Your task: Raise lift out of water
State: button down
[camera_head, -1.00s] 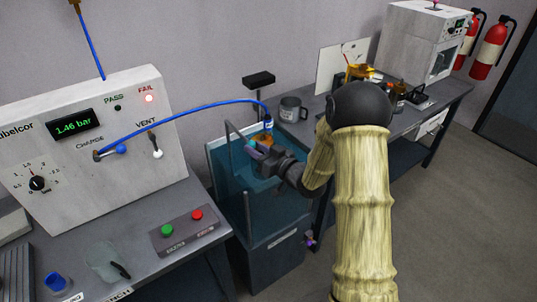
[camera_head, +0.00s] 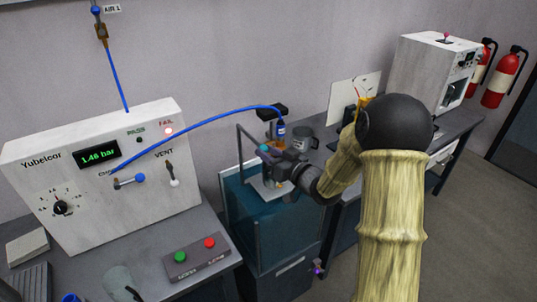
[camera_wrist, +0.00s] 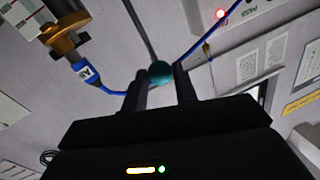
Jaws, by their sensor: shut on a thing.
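My gripper (camera_head: 266,152) is shut on the teal ball knob of the lift, and the wrist view shows the knob (camera_wrist: 161,72) between the two fingertips. The lift (camera_head: 242,150) is a grey bent-rod frame with a flat plate at its foot. The plate appears above the water tank (camera_head: 250,225), which is glass-sided with blue-green water. A blue hose with a white-labelled blue fitting (camera_head: 281,131) reaches the part on the lift. In the wrist view the fitting (camera_wrist: 86,72) joins a brass-coloured body (camera_wrist: 65,38). My gripper hides much of the plate.
The Yubelcor panel (camera_head: 95,175) at left reads 1.46 bar with its FAIL lamp red. A box with green and red buttons (camera_head: 195,257) lies before it. A grey mug (camera_head: 301,138) stands on the bench behind the tank. The blue hose (camera_head: 200,122) arches across from the panel.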

jog(key=shift+w+r, duration=0.1)
jog(key=shift+r, duration=0.3)
jog(key=c, duration=1.1)
grip_release()
jog(key=shift+c, duration=0.2)
jog(key=shift+o, duration=0.2)
jog(key=shift+f, duration=0.1)
jog(key=shift+f, duration=0.1)
jog(key=b+v, duration=0.3)
jog(key=v, duration=1.4)
jog(key=shift+d, duration=0.25)
